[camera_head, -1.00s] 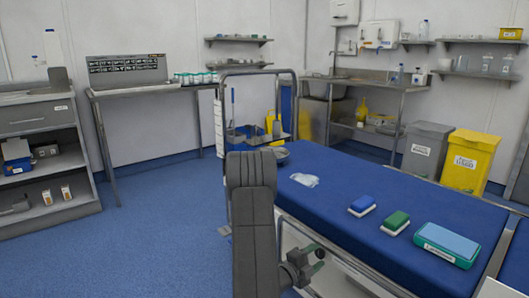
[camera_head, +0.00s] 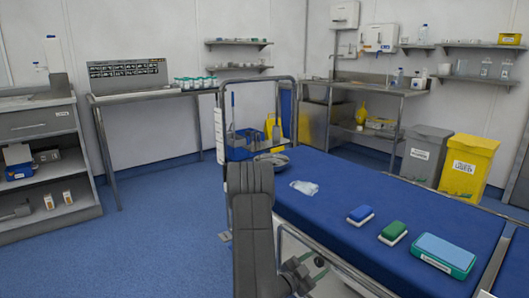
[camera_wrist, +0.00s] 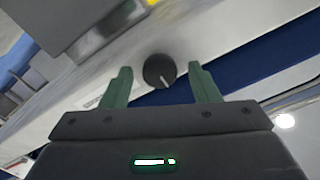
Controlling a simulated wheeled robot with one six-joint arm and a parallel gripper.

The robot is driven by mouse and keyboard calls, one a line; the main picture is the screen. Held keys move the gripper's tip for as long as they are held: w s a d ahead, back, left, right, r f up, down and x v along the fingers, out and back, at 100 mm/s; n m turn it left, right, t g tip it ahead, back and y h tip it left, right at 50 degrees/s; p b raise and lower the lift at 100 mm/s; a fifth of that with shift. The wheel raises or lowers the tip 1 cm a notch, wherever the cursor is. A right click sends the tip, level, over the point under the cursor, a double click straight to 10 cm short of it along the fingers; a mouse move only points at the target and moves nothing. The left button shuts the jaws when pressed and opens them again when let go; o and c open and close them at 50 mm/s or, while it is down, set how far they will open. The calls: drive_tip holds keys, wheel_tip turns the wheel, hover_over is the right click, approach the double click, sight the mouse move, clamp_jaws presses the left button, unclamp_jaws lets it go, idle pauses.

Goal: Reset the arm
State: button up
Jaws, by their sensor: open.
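My gripper shows in the wrist view (camera_wrist: 160,88) with its two green fingers spread apart and nothing between them. A dark round knob (camera_wrist: 158,71) on a pale surface appears beyond the fingertips. In the head view my arm rises at the bottom centre, in front of the near left edge of the blue operating table (camera_head: 330,205).
On the table lie a crumpled clear item (camera_head: 304,187), a blue sponge (camera_head: 360,215), a green sponge (camera_head: 393,232) and a teal box (camera_head: 444,254). A metal bowl (camera_head: 272,159) sits at its far end. Bins (camera_head: 468,166) stand at right. The blue floor at left is clear.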

drive_tip(key=n+p, duration=0.1)
drive_tip(key=p, duration=0.1)
drive_tip(key=n+p, duration=0.2)
drive_tip(key=shift+r+n, duration=0.2)
drive_tip(key=shift+n, duration=0.1)
drive_tip(key=shift+f+n+p, duration=0.15)
drive_tip(key=shift+n+p, duration=0.55)
drive_tip(key=shift+p, duration=0.05)
drive_tip(key=shift+f, duration=0.15)
